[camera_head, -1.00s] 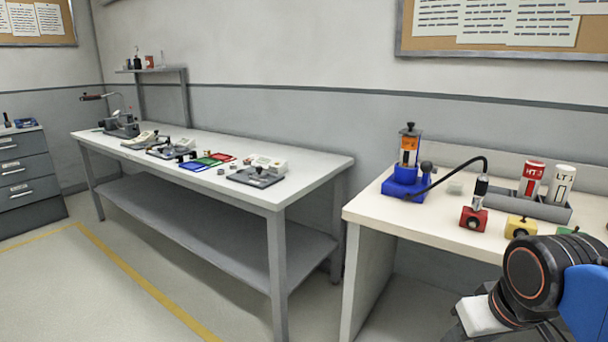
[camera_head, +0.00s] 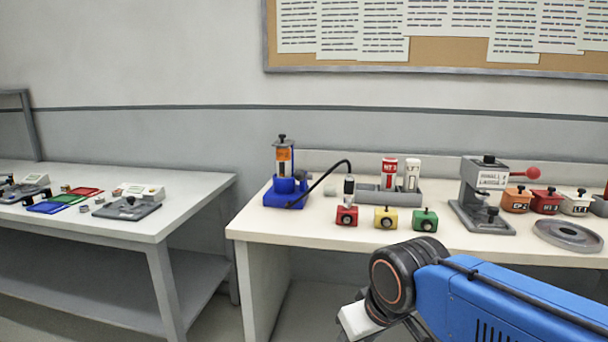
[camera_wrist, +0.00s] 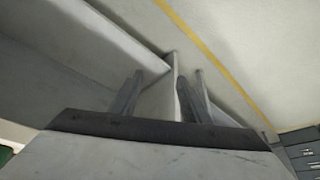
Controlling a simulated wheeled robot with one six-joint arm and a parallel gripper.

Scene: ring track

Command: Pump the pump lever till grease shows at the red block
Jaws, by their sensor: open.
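I can make out no grease there; the detail is too small. My gripper (camera_wrist: 158,92) shows open and empty in the wrist view, away from the pump, facing the bench edge and floor.
A yellow block (camera_head: 385,218) and a green block (camera_head: 424,220) sit right of the red one. A grey press (camera_head: 483,195) with a red knob and several labelled pots stand farther right. A second bench (camera_head: 190,205) is at left.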

